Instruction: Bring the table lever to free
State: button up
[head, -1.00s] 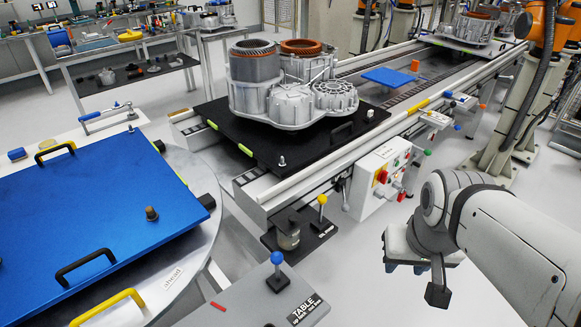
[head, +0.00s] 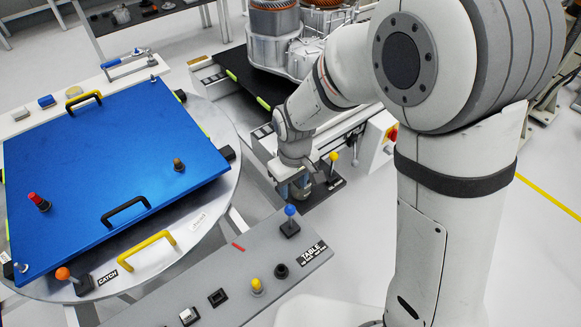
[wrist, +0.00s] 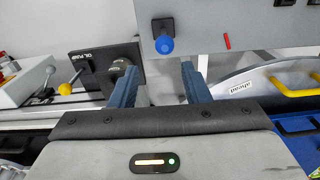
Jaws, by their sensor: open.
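The table lever has a blue knob (head: 290,210) and a dark base. It stands on a grey panel (head: 225,277) beside a black TABLE label (head: 312,252). In the wrist view the blue knob (wrist: 164,44) lies ahead of the fingertips, roughly centred between the fingers and apart from them. My gripper (wrist: 160,78) is open, with nothing between its two blue fingers. In the head view my gripper (head: 303,187) is behind and slightly right of the knob, its fingers partly hard to make out. The lever's shaft is mostly hidden behind the knob in the wrist view.
A yellow-knobbed lever (wrist: 66,88) stands by the oil pump plate (wrist: 105,65), close to my gripper. The blue plate (head: 110,170) on the round table (head: 205,215) is to the left. An orange-knobbed catch lever (head: 63,273) is at its front.

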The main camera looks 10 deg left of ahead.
aim_at(290, 207)
jog(key=shift+s+a+f, duration=0.1)
jog(key=shift+a+f, duration=0.3)
jog(key=shift+a, duration=0.1)
jog(key=shift+f+b, duration=3.1)
jog(key=shift+f, duration=1.2)
jog(key=shift+d, duration=0.1)
jog(key=c, duration=0.7)
jog(key=s+d+f+b, duration=0.1)
jog(key=d, duration=0.1)
jog(key=s+d+f+b, duration=0.1)
jog(key=s, duration=0.1)
jog(key=s+d+f+b, duration=0.1)
jog(key=d, duration=0.1)
jog(key=shift+s+d+b, duration=0.35)
jog(key=shift+s, duration=0.05)
jog(key=o, duration=0.7)
